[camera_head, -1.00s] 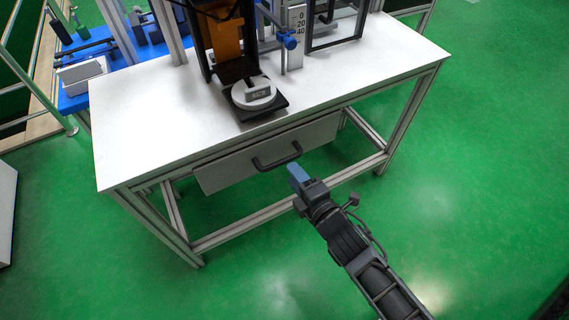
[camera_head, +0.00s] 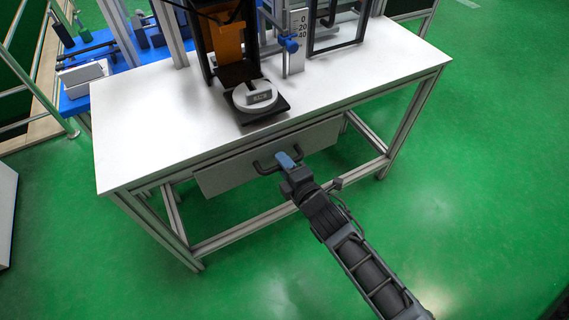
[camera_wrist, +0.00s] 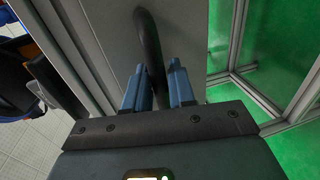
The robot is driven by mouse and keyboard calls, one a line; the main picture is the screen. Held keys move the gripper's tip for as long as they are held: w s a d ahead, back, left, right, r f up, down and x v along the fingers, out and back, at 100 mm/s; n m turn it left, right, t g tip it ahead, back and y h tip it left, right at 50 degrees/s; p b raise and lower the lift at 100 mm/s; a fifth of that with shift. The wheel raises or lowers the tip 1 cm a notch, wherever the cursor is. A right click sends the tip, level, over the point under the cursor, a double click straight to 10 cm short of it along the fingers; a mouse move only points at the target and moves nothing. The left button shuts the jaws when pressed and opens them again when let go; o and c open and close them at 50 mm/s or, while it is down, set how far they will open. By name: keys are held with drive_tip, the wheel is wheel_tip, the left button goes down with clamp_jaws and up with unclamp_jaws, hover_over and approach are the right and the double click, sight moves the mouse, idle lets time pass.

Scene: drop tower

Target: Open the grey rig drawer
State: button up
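The grey rig drawer (camera_head: 225,176) hangs under the white table top and looks closed in the head view. Its dark bar handle (camera_head: 266,169) is on the front; my gripper (camera_head: 287,160) is at the handle's right part. In the wrist view, the drawer front (camera_wrist: 185,32) fills the upper middle. The handle (camera_wrist: 150,45) runs down between the two blue fingertips of my gripper (camera_wrist: 158,85). The fingers are apart, one on each side of the bar, with a visible gap on the right side. The handle's lower end is hidden behind the gripper body.
The white table (camera_head: 150,120) carries a drop rig with a round scale-like device (camera_head: 256,96) near its front edge. Table legs and a lower crossbar (camera_head: 240,228) stand below the drawer. The green floor (camera_head: 480,220) in front and to the right is clear.

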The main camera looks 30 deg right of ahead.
clamp_jaws()
drive_tip(key=f+v, duration=0.2)
drive_tip(key=v, duration=0.8)
drive_tip(key=s+f+v, duration=0.1)
drive_tip(key=f+v, duration=0.1)
drive_tip(key=v, duration=0.9)
drive_tip(key=shift+f, duration=0.25)
drive_tip(key=shift+s, duration=0.15)
drive_tip(key=shift+o, duration=1.4)
unclamp_jaws()
drive_tip(key=v, duration=0.7)
drive_tip(key=shift+s, duration=0.35)
